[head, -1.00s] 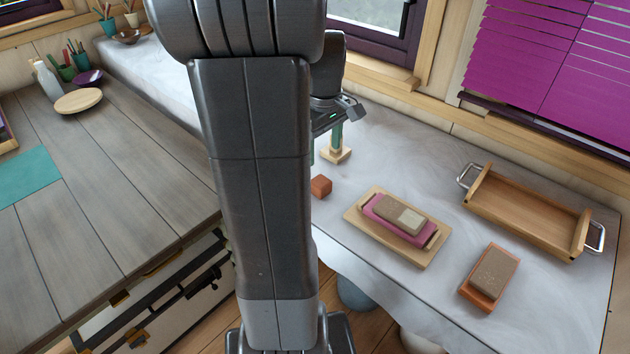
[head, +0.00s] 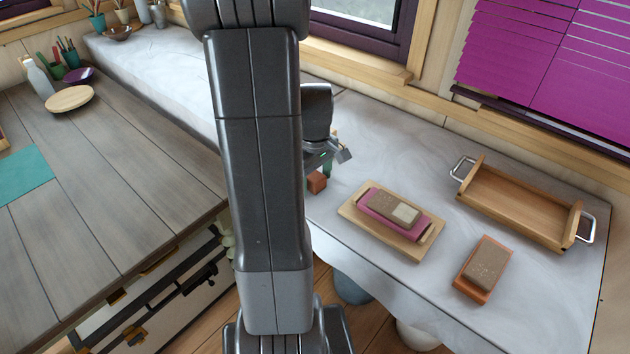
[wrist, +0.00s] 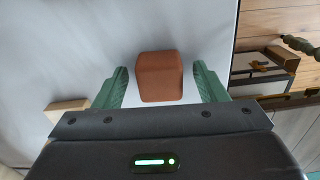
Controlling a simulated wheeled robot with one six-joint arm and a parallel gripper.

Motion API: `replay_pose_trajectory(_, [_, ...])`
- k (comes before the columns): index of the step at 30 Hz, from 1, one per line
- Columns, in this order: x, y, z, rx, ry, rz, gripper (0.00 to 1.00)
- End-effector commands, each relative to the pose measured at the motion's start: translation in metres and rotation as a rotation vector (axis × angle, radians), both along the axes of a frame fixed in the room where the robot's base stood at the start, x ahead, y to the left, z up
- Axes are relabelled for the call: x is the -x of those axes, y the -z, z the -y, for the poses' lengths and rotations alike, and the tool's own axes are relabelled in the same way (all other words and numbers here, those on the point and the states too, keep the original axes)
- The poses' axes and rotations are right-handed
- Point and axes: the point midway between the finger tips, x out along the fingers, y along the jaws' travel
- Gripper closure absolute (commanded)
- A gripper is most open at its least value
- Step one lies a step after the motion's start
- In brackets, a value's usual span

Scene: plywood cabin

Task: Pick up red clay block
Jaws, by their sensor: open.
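The red clay block (head: 317,182) sits on the pale counter, partly hidden by my arm in the head view. In the wrist view the red clay block (wrist: 160,76) lies between and just beyond the green fingertips of my gripper (wrist: 160,82). My gripper is open, with a finger to each side of the block and a gap on both sides. In the head view my gripper (head: 326,165) is low over the counter at the block, mostly hidden by its own wrist.
A wooden board (head: 352,213) with a pink block and sponge lies right of the clay block. An orange block (head: 470,288) with a brown top and a wooden tray (head: 520,207) stand farther right. A pale wooden piece (wrist: 66,109) is left of my gripper in the wrist view.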

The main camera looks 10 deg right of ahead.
Motion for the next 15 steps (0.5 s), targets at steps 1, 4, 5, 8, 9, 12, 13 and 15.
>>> replay_pose_trajectory(1, [0.0,-0.0001,0.0,0.0,0.0,0.0,0.35])
replay_pose_trajectory(4, [0.0,-0.0002,0.0,0.0,0.0,0.0,0.46])
replay_pose_trajectory(5, [0.0001,-0.0002,0.0001,0.0,0.0,0.0,0.52])
replay_pose_trajectory(8, [0.0001,-0.0003,0.0001,0.0,0.0,0.0,0.72])
replay_pose_trajectory(9, [0.0001,-0.0003,0.0001,0.0,0.0,0.0,0.8])
replay_pose_trajectory(12, [-0.0001,-0.0005,0.0001,0.0,0.0,0.0,0.86])
replay_pose_trajectory(13, [-0.0001,-0.0005,0.0001,0.0,0.0,0.0,0.86])
replay_pose_trajectory(15, [-0.0001,-0.0005,0.0001,0.0,0.0,0.0,0.86])
